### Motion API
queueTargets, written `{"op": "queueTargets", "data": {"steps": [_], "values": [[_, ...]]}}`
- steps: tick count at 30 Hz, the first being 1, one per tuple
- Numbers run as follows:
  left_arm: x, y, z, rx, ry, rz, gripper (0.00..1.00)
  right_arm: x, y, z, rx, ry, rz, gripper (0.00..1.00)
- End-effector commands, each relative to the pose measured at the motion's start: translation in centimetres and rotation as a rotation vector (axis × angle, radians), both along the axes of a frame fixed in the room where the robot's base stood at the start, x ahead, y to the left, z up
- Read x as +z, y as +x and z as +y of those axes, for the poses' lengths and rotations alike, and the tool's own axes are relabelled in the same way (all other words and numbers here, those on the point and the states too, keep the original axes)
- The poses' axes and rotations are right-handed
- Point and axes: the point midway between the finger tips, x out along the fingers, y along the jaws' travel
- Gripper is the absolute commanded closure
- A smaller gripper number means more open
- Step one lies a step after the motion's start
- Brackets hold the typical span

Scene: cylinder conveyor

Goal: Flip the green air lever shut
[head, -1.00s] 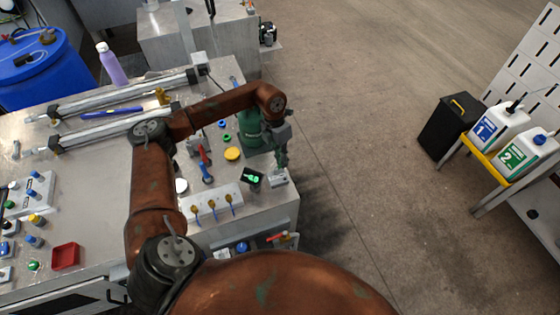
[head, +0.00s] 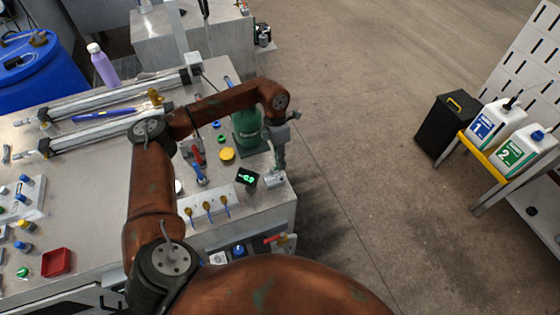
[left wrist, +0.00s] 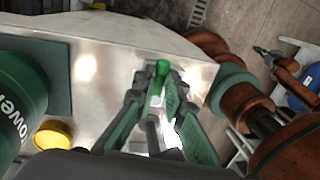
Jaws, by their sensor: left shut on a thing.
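The green air lever (left wrist: 161,72) shows in the left wrist view as a green-capped upright handle between my fingers. My left gripper (left wrist: 158,98) is shut on it, with one finger on each side. In the head view my left gripper (head: 277,167) points down at the table's right corner, over a small grey block (head: 274,180). The lever itself is hard to make out there, hidden by the fingers. A small dark gripper (left wrist: 264,51) on a copper arm shows at the right of the left wrist view, too small to read its jaws.
A green canister (head: 246,128) stands just behind my left gripper. The table's right edge is close; open floor lies beyond.

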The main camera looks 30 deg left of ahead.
Motion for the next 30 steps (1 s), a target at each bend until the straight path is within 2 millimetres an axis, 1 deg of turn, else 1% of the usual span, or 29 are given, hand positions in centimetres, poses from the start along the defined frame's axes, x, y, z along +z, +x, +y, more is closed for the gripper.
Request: {"op": "queueTargets", "data": {"steps": [5,6,13,20,23,26,30], "values": [[0.0,0.0,0.0,-0.002,0.001,0.000,1.00,0.0,0.0,0.0,0.000,0.000,0.000,1.00],[0.0,0.0,0.0,-0.002,0.000,-0.001,0.87,0.0,0.0,0.0,0.000,0.000,0.000,1.00],[0.0,0.0,0.0,-0.001,0.000,0.000,0.72,0.0,0.0,0.0,0.000,0.000,0.000,1.00],[0.0,0.0,0.0,0.000,0.000,0.000,0.72,0.0,0.0,0.0,0.000,0.000,0.000,1.00],[0.4,0.1,0.1,0.000,0.000,-0.001,0.72,0.0,0.0,0.0,0.000,0.000,0.000,1.00],[1.5,0.3,0.2,0.002,0.000,-0.003,0.72,0.0,0.0,0.1,0.000,0.001,0.000,1.00],[4.2,0.7,0.6,0.001,0.000,-0.005,0.72,0.0,0.0,0.1,0.000,0.001,0.000,1.00]]}}
